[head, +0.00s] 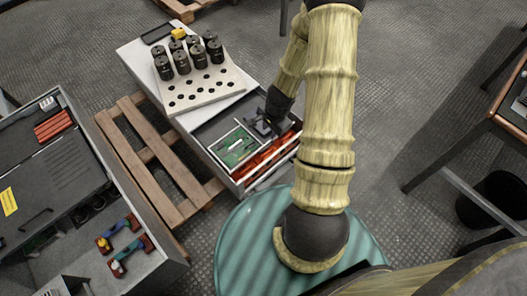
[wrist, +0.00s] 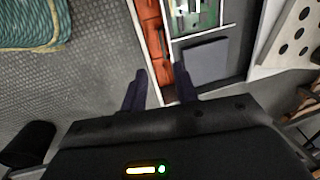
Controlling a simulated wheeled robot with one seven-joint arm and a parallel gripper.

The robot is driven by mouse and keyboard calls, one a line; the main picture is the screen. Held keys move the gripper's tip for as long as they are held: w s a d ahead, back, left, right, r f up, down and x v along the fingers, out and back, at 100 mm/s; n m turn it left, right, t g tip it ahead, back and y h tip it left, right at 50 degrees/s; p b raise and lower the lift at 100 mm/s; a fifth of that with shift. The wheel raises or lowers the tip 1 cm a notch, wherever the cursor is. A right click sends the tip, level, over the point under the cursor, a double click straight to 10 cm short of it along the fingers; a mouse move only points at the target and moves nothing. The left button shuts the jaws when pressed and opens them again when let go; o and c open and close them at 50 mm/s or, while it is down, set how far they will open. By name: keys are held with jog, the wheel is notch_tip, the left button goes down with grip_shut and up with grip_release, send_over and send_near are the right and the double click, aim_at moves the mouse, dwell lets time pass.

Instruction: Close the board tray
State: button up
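The board tray (head: 208,131) is a pulled-out drawer of the white-topped cabinet (head: 138,58). It holds a green circuit board (head: 236,146) and red-orange strips (head: 268,157) along its front. In the wrist view the tray's light edge (wrist: 137,28), the orange strips (wrist: 152,42), the green board (wrist: 196,14) and a grey square block (wrist: 205,60) show. My gripper (head: 270,123) is at the tray's right end. Its fingers (wrist: 160,88) are apart, one over the floor side and one over the tray. Whether they touch the tray cannot be told.
A perforated block (head: 205,88) with several black cylinders stands on the cabinet top. A wooden pallet (head: 150,150) lies left of it. A grey open case (head: 60,180) is at the left. A teal striped round base (head: 240,250) is below. A table (head: 500,110) stands right.

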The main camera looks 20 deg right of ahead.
jog(key=w+f+b, duration=0.1)
jog(key=f, duration=0.4)
jog(key=w+f+b, duration=0.1)
jog(key=f, duration=0.5)
jog(key=w+a+f+b, duration=0.1)
jog(key=f+b, duration=0.1)
jog(key=f, duration=0.4)
jog(key=shift+c, duration=0.2)
grip_shut()
